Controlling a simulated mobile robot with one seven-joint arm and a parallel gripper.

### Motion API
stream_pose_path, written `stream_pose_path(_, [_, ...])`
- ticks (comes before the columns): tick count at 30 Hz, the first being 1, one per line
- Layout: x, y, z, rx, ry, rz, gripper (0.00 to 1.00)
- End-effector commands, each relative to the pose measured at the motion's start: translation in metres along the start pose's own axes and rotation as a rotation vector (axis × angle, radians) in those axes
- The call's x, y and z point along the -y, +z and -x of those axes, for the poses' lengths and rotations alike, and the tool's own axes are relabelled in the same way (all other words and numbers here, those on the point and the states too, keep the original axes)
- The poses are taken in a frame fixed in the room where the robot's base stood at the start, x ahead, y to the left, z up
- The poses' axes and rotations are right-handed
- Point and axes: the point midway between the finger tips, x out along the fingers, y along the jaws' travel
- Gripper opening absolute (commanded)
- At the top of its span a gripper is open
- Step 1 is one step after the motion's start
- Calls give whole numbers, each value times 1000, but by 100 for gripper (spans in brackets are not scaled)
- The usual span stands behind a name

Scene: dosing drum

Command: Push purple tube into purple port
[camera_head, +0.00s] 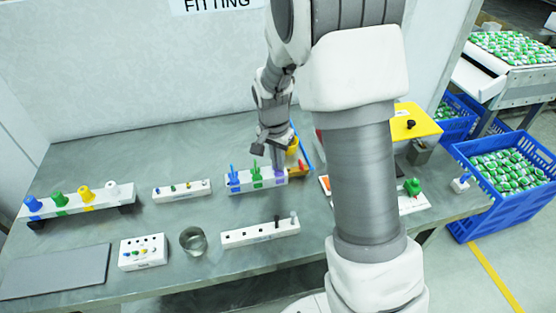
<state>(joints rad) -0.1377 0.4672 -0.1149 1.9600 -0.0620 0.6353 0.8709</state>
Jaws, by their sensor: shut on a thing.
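A white block (240,184) on the table carries blue, green and purple ports in a row. The purple port (280,173) is at its right end. A blue tube (232,171) stands upright at the blue port and a green tube (255,169) at the green one. My gripper (278,158) points down directly above the purple port, shut on the purple tube. The fingers hide most of that tube, and I cannot tell how deep it sits in the port.
A yellow item, a red part and a blue-edged item (302,145) lie close behind and right of my gripper. White racks, a glass (193,240) and a grey plate (55,272) stand in front and left. Blue crates (505,215) are at the right.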

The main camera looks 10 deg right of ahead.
Motion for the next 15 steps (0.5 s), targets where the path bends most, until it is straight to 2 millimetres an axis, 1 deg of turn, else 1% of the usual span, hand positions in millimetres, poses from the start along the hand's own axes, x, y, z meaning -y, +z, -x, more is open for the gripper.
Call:
stream_pose_path(1, [0, 0, 0, 1, 1, 0, 0])
stream_pose_path(3, [0, 0, 0, 1, 1, 0, 16])
stream_pose_path(7, [0, 0, 0, 1, 1, 0, 40])
stream_pose_path(8, [0, 0, 0, 1, 1, 0, 42])
stream_pose_path(15, [0, 0, 0, 1, 1, 0, 42])
